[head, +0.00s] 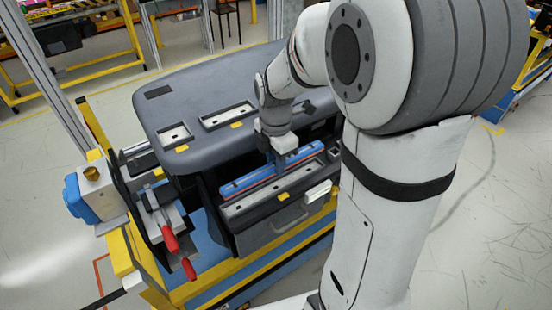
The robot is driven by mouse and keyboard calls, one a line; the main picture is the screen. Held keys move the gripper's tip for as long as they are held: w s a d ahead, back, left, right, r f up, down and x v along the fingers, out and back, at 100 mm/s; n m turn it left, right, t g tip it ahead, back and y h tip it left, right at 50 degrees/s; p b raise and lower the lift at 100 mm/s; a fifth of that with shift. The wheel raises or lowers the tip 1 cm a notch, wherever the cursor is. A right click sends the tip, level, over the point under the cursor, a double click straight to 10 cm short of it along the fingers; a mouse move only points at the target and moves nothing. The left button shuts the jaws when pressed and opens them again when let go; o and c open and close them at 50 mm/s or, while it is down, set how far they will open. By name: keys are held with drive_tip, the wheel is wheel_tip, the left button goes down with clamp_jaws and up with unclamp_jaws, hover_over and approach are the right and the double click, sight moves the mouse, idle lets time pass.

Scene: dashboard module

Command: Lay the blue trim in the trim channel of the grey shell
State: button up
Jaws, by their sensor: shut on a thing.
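The blue trim (250,179) is a long, thin bar in the head view. My gripper (284,161) is shut on it near its right part. The trim lies roughly along a long light slot, the trim channel (262,203), on the front ledge of the grey shell (180,100). The trim shows on the far side of the slot; I cannot tell whether it touches the ledge or hangs just above it. A reddish strip shows along the trim's lower edge. My arm hides the right end of the shell.
Two pale recessed slots (228,115) with yellow tabs are on the shell's top. Red-handled clamps (170,238) and a blue-and-brass fixture (92,192) stand at the left of the yellow-framed stand (125,250). A drawer-like front with a handle (290,226) is below the ledge. The floor at left is clear.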

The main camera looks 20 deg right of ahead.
drive_tip(key=shift+s+f+b, duration=0.1)
drive_tip(key=shift+f+b, duration=2.15)
drive_tip(key=shift+f, duration=0.65)
drive_tip(key=o, duration=1.1)
drive_tip(key=shift+r, duration=0.1)
wheel_tip(320, 180, up, 7)
drive_tip(key=shift+f+b, duration=0.1)
drive_tip(key=shift+b, duration=0.2)
drive_tip(key=shift+s+r, duration=0.1)
drive_tip(key=shift+r, duration=0.35)
drive_tip(key=s+m+t, duration=0.3)
drive_tip(key=s+m, duration=1.1)
drive_tip(key=m, duration=0.7)
drive_tip(key=shift+d+r+m, duration=0.3)
drive_tip(key=shift+d+m, duration=0.05)
drive_tip(key=shift+m, duration=0.05)
